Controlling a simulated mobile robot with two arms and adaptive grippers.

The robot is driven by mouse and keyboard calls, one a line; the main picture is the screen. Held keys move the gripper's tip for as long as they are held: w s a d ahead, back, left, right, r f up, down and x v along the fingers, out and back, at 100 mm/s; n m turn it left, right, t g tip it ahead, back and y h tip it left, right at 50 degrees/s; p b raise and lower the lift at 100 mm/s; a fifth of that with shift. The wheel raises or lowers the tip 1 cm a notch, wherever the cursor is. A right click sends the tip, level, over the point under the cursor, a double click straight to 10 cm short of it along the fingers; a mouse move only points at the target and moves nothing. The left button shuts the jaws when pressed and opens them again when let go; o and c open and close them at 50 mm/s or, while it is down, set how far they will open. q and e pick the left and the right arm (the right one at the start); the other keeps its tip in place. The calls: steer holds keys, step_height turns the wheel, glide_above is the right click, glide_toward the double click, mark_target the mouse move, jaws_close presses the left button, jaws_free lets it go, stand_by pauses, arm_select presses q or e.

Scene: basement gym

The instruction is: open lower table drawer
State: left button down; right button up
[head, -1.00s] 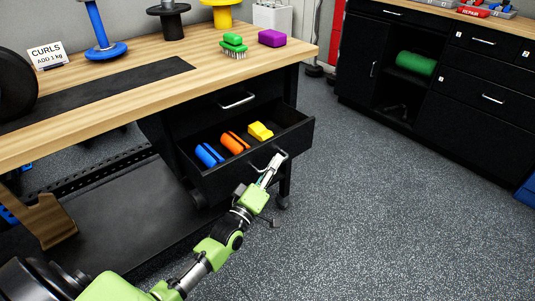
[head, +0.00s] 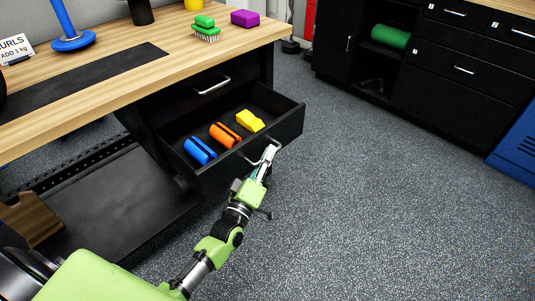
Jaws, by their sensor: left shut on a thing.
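The lower table drawer (head: 291,131) stands pulled out under the wooden workbench (head: 120,92). Inside it lie a blue item (head: 200,150), an orange item (head: 225,135) and a yellow item (head: 250,121). Its silver handle (head: 262,155) is on the front panel. My left gripper (head: 267,158) is at this handle and shut on it. The fingertips are small in the picture. The upper drawer, with its own handle (head: 213,86), is shut above. My right gripper is not in view.
A green brush (head: 206,30) and a purple block (head: 245,18) sit on the bench top. A black cabinet (head: 455,95) stands at the back right, with a blue locker (head: 518,145) at the right edge. The speckled floor right of the drawer is clear.

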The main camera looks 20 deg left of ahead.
arm_select(q)
steer(key=c, duration=2.4)
jaws_free()
steer(key=shift+f, duration=0.1)
steer(key=shift+c, duration=0.2)
steer(key=v, duration=1.2)
